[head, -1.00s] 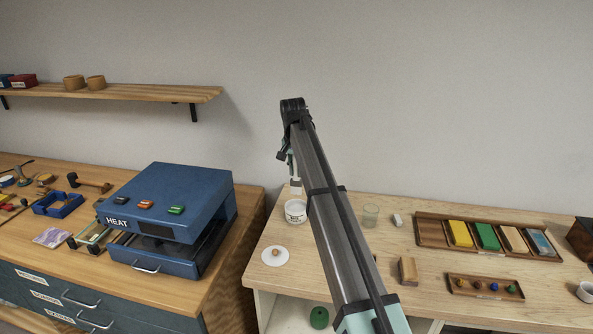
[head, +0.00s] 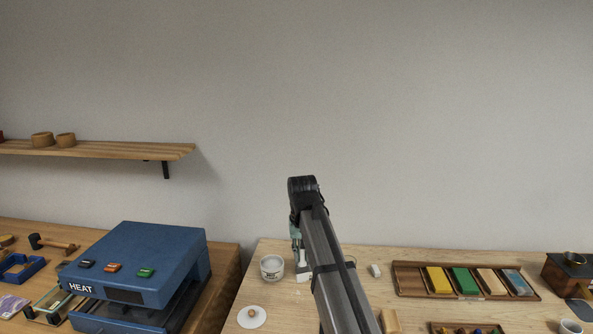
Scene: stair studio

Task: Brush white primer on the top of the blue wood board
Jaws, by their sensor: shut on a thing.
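My gripper (head: 297,250) is at the end of the arm, just right of the primer pot and partly hidden behind the arm. It is shut on what looks like a brush with a pale end (head: 304,273) pointing down. I cannot tell whether the pale end touches the table. The white primer pot (head: 271,273) stands open on the light table, apart from the brush. Its round white lid (head: 252,317) lies in front of it. The blue wood board (head: 517,283) lies at the right end of a brown tray (head: 410,282), beside beige, green and yellow boards.
A blue heat press (head: 140,255) stands on the left bench. A small white block (head: 375,270) sits right of the arm. A dark box (head: 570,278) stands beyond the board tray. A wall shelf (head: 110,149) is at upper left.

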